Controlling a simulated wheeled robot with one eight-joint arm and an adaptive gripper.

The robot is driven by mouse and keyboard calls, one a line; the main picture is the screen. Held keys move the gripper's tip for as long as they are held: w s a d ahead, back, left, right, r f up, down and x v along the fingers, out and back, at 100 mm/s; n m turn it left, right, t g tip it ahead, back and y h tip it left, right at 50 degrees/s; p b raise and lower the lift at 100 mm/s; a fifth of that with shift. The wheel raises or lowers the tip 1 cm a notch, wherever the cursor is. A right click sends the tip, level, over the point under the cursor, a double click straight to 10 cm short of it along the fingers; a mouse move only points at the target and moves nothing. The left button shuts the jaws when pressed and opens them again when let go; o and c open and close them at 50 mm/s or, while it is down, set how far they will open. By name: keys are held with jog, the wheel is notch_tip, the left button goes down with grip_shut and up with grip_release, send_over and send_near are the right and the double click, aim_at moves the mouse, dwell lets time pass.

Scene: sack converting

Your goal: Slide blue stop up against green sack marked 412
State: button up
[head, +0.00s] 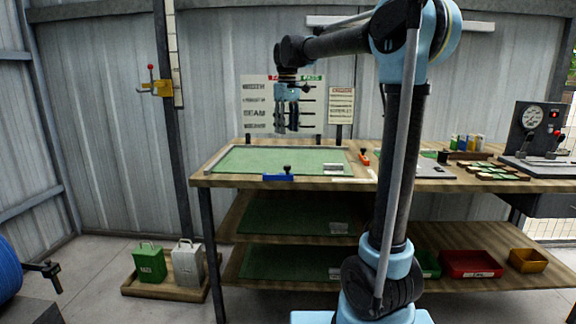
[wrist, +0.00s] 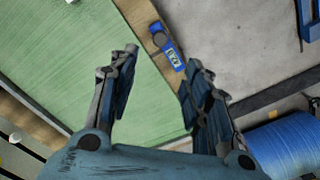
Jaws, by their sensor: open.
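A blue stop (head: 278,177) with a dark knob sits at the front edge of the bench. In the wrist view the blue stop (wrist: 166,46) carries a pale label with dark marks that I cannot read surely. A flat green sack (head: 262,159) lies on the bench top behind the stop; it also fills the upper left of the wrist view (wrist: 70,80). A pale label shows at its right front, but I cannot read 412 on it. My gripper (head: 287,128) is open and empty, pointing down above the sack. In the wrist view its fingertips (wrist: 160,62) are apart, with the stop beyond them.
An orange piece (head: 364,158) lies right of the sack. Other green sacks (head: 285,220) lie on the shelf below. A gauge box (head: 535,130) and small coloured items stand at the bench's right. A blue roll (head: 8,270) stands at far left.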

notch_tip(320, 180, down, 14)
jog(key=shift+f, duration=0.2)
dwell(0.4)
grip_shut()
